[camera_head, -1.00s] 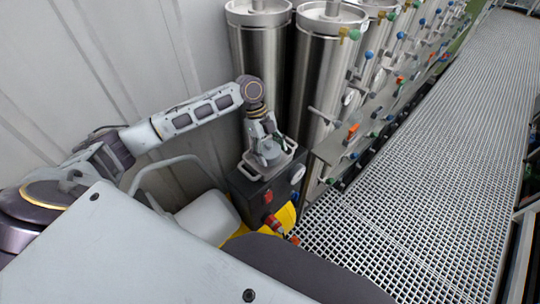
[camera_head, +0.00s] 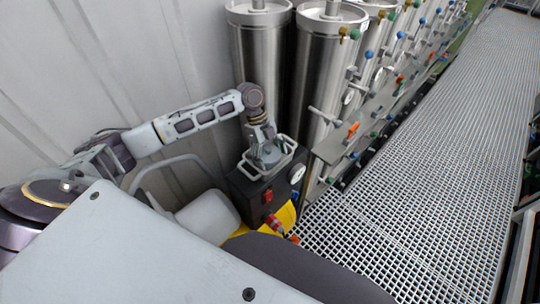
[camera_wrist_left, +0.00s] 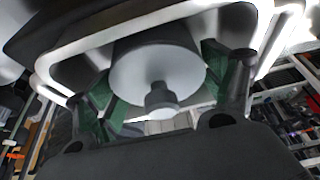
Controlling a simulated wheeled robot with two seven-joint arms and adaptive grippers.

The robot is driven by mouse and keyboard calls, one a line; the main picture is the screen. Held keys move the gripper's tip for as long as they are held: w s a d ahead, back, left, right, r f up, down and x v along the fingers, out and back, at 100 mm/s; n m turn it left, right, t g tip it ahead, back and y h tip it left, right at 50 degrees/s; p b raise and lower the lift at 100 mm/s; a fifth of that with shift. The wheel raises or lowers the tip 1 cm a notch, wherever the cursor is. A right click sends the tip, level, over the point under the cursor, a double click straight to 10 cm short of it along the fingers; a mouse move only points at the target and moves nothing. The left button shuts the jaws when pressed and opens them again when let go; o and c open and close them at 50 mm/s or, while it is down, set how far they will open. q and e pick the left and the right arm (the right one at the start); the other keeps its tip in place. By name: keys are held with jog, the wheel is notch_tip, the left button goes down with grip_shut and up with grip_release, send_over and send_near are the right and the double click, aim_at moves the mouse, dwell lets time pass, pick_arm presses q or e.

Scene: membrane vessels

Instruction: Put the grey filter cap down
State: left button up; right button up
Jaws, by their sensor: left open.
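The grey filter cap (camera_wrist_left: 158,70) is a round disc with a short stepped knob in the middle of the left wrist view. In the head view the cap (camera_head: 267,154) shows as a small grey round shape on top of a black box, inside a pale handle frame. My left gripper (camera_wrist_left: 164,98) is open, with its green-padded fingers on either side of the cap and its knob. I cannot tell whether the fingers touch it. In the head view my left gripper (camera_head: 263,137) is just above the cap and partly hidden by my wrist. My right gripper is not in view.
The black box (camera_head: 258,196) has pale rails (camera_head: 247,172) around its top and a yellow part (camera_head: 284,217) below. Tall steel vessels (camera_head: 318,75) stand behind it, with a panel of valves (camera_head: 345,145) on the right. The grating walkway (camera_head: 420,200) is clear.

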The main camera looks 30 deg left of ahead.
aim_at(267, 147)
pick_arm(q)
jog(key=shift+r, duration=0.1)
jog(key=shift+w+a+r, duration=0.1)
jog(key=shift+a+r, duration=0.1)
jog(key=shift+r, duration=0.4)
jog(key=v, duration=0.4)
jog(key=shift+a+r, duration=0.15)
jog(key=shift+r, duration=0.15)
jog(key=v, duration=0.6)
jog(key=shift+b, duration=0.45)
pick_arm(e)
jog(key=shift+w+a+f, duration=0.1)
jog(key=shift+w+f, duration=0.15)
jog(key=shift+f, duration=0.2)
